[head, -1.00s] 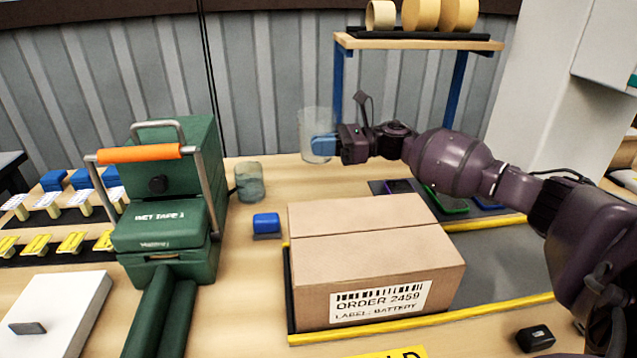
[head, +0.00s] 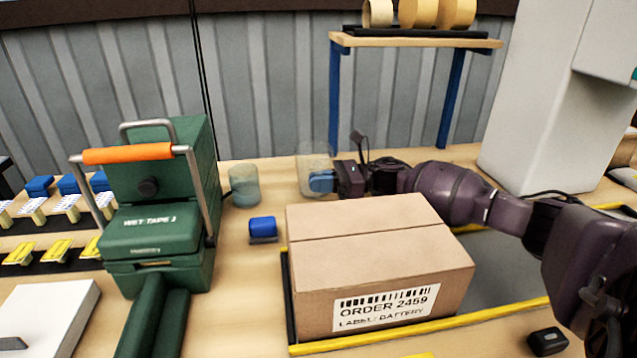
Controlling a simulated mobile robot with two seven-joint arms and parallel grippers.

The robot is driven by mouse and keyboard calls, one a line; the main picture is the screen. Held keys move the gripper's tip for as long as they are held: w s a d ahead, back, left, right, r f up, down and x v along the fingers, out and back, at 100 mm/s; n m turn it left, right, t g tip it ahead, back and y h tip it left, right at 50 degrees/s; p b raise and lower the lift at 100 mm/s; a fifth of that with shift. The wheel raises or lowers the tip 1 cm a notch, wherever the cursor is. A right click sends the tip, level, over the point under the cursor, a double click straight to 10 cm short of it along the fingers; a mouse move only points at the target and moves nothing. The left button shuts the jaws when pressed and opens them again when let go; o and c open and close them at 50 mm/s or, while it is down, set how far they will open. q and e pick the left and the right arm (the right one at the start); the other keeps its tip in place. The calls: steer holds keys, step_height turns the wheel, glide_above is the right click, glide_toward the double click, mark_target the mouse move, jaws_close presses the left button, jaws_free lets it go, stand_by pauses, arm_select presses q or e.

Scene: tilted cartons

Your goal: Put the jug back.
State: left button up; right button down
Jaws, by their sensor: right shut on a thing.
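The jug (head: 314,160) is a clear, see-through vessel in the head view, behind the carton and left of the shelf post. My right gripper (head: 322,181) is shut on the jug, with its blue fingers at the jug's lower part. The jug looks upright. Its base is close to the table top; I cannot tell whether it touches. A second clear vessel (head: 244,186), greenish with some liquid, stands to the left beside the green tape machine (head: 160,235). My left gripper is not in view.
A closed carton (head: 375,260) labelled ORDER 2459 sits in front of my right arm within yellow-edged strips. A blue block (head: 262,228) lies left of it. A shelf (head: 415,41) with tape rolls stands behind. Bare table shows between the two clear vessels.

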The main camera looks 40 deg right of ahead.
steer(key=shift+f, duration=0.15)
steer(key=c, duration=1.3)
jaws_free()
steer(key=shift+c, duration=0.2)
steer(key=shift+o, duration=0.4)
steer(key=shift+d+r, duration=0.15)
steer(key=shift+r, duration=0.1)
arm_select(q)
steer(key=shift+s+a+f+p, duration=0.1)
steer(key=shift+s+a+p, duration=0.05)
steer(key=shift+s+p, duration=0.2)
arm_select(e)
steer(key=v, duration=1.1)
steer(key=shift+s+d, duration=0.3)
